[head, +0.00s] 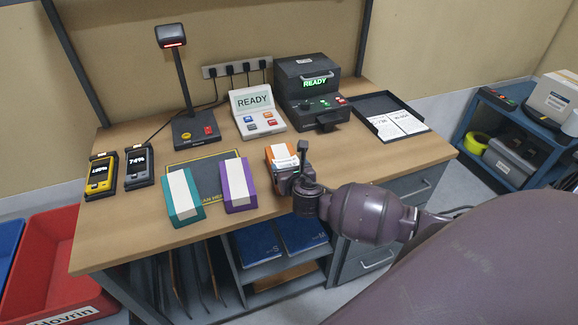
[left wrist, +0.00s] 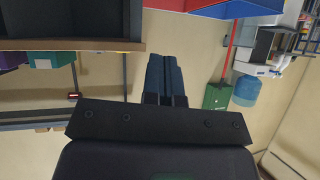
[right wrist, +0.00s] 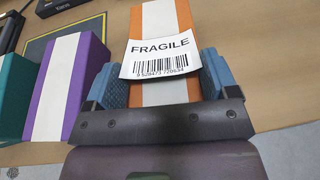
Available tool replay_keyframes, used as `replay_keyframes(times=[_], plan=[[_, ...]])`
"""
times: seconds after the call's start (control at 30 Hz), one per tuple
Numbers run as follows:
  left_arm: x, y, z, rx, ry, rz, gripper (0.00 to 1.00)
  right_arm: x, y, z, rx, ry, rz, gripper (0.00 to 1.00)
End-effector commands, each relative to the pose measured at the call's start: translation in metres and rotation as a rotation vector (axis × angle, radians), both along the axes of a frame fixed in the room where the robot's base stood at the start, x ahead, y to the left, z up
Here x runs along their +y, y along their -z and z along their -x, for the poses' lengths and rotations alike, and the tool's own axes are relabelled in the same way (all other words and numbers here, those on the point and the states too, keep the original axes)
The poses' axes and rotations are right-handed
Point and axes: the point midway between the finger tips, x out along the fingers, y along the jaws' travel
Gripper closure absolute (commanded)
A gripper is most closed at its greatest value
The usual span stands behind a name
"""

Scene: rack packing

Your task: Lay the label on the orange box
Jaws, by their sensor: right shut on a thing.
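The orange box (head: 277,150), with a white band on top, lies at the right of the row of boxes near the table's front; it also shows in the right wrist view (right wrist: 178,18). The white label (right wrist: 162,55), reading FRAGILE with a barcode, is over the box's top between my right fingers. I cannot tell whether the label touches the box. Part of the box is hidden by the label and gripper. My left gripper (left wrist: 166,78) is shut and empty, away from the boxes.
A purple box (head: 238,184) and a teal box (head: 182,195) lie left of the orange box, on a dark mat (head: 205,174). Behind stand a scanner (head: 185,95), a READY terminal (head: 257,113), a printer (head: 310,95) and a paper tray (head: 385,112). The right table front is clear.

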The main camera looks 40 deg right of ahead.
Motion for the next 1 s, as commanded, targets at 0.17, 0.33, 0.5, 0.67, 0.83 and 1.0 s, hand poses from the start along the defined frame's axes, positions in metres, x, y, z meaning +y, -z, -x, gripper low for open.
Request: replay_keyframes(times=[0.17, 0.33, 0.5, 0.67, 0.83, 1.0], plan=[[0.000, 0.001, 0.000, 0.000, 0.000, 0.000, 1.00, 0.001, 0.009, 0.004, 0.018, 0.000, -0.004, 0.00], [0.000, 0.001, 0.000, 0.000, 0.000, 0.000, 1.00, 0.001, 0.009, 0.004, 0.017, 0.002, -0.005, 0.00], [0.000, 0.001, 0.000, 0.000, 0.000, 0.000, 1.00, 0.001, 0.009, 0.004, 0.017, 0.002, -0.006, 0.00], [0.001, 0.007, 0.004, 0.009, -0.003, 0.001, 1.00, 0.003, 0.007, 0.012, 0.018, 0.001, -0.007, 0.00], [0.001, 0.014, 0.009, 0.027, -0.006, 0.001, 1.00, 0.013, -0.004, 0.038, 0.014, -0.002, -0.005, 0.00], [0.001, 0.014, 0.009, 0.027, -0.006, 0.001, 1.00, 0.023, -0.016, 0.065, 0.009, -0.002, -0.003, 0.00]])
